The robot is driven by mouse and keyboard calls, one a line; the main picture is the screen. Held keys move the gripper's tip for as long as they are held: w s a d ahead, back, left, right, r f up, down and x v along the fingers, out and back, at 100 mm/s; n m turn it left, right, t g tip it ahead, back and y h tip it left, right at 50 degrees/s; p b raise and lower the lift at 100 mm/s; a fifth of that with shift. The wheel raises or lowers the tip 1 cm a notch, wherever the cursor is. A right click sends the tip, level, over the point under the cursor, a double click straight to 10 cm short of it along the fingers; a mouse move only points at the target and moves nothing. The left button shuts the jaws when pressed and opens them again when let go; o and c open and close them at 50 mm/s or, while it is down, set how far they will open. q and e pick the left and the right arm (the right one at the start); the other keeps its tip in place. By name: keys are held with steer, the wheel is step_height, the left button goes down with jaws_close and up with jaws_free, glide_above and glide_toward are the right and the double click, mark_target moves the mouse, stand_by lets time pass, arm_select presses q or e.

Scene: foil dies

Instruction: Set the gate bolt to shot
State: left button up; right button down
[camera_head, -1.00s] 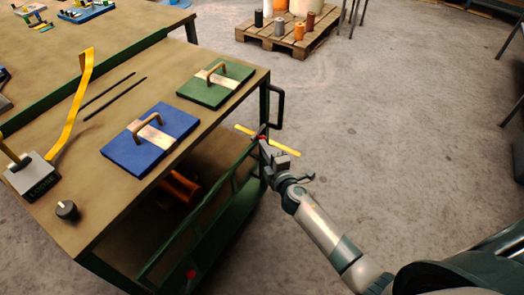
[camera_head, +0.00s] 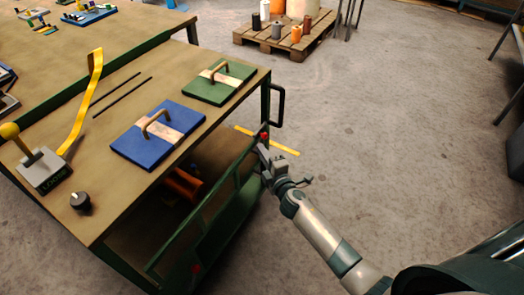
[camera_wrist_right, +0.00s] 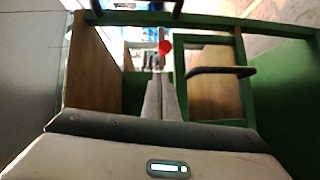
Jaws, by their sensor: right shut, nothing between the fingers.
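The green gate (camera_head: 226,195) hangs on the near side of the cart. A small red knob (camera_head: 264,136), which looks like the bolt's handle, is at the gate's upper right end by the cart's corner post. It also shows in the right wrist view (camera_wrist_right: 165,47), just beyond the fingertips. My right gripper (camera_head: 261,150) is shut and empty, close below the knob; I cannot tell whether it touches. Its fingers (camera_wrist_right: 160,82) point towards the knob in the wrist view. The bolt's bar is too small to make out. My left gripper is not in view.
The cart top (camera_head: 100,128) carries blue (camera_head: 160,135) and green (camera_head: 219,82) handled boards, a lever box (camera_head: 44,172) and a black dial (camera_head: 80,202). A black handle (camera_head: 279,104) juts from the cart's end.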

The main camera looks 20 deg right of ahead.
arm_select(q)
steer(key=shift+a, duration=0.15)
arm_select(e)
steer(key=s, duration=0.9)
steer(key=shift+s+d+r, duration=0.15)
steer(key=shift+d+r, duration=0.05)
steer(key=shift+r, duration=0.2)
